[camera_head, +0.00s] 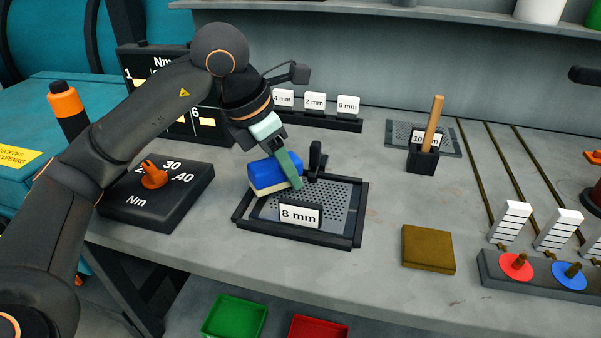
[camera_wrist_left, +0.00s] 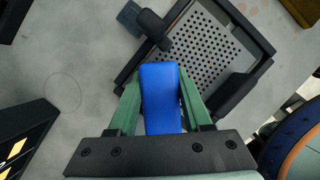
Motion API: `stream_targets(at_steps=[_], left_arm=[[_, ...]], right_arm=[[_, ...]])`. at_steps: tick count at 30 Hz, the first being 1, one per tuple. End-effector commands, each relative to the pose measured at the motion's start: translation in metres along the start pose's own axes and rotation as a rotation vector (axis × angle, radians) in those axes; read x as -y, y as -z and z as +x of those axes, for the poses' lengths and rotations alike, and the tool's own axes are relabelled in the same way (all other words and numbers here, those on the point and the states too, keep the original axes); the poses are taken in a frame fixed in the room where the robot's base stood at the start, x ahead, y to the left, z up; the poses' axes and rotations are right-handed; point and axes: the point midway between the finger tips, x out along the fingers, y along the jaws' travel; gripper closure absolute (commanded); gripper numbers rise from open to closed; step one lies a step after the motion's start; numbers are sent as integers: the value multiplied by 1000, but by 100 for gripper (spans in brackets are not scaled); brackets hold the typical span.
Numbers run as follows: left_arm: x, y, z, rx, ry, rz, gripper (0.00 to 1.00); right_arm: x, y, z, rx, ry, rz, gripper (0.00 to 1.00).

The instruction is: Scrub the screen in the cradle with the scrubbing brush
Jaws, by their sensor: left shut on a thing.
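The screen (camera_head: 335,197) is a perforated grey metal plate. It lies in a black-framed cradle (camera_head: 357,236), with an "8 mm" label at its front and a black knobbed post at its back. My left gripper (camera_head: 284,170) is shut on the scrubbing brush (camera_head: 266,173), which has a blue body and a pale underside. The brush is at the left rear of the cradle; I cannot tell whether it touches the screen. In the left wrist view the brush (camera_wrist_left: 161,95) sits between the green fingers, beside the screen (camera_wrist_left: 207,45). My right gripper is not in view.
A black dial box (camera_head: 160,200) stands left of the cradle. A brown pad (camera_head: 428,249) lies to its right. A black holder (camera_head: 422,160) with a wooden stick stands behind, by another screen (camera_head: 400,132). Bare bench lies between the cradle and the pad.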

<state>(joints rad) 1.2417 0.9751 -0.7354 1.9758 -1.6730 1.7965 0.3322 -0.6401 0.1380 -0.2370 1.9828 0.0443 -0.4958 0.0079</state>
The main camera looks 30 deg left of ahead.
Motion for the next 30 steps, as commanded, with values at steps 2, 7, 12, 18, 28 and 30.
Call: stream_targets(at_steps=[2,7,12,18,28,30], left_arm=[[-4,4,-1,0,-1,-1,100],[-5,6,-3,-1,1,3,100],[-5,6,-3,-2,2,4,100],[-4,3,-11,-2,3,4,100],[-4,-10,-43,-2,3,4,100],[-4,-13,-49,-2,3,4,100]], right_arm=[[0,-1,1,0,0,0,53],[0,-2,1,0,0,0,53],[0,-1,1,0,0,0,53],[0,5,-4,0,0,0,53],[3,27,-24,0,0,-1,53],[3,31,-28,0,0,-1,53]])
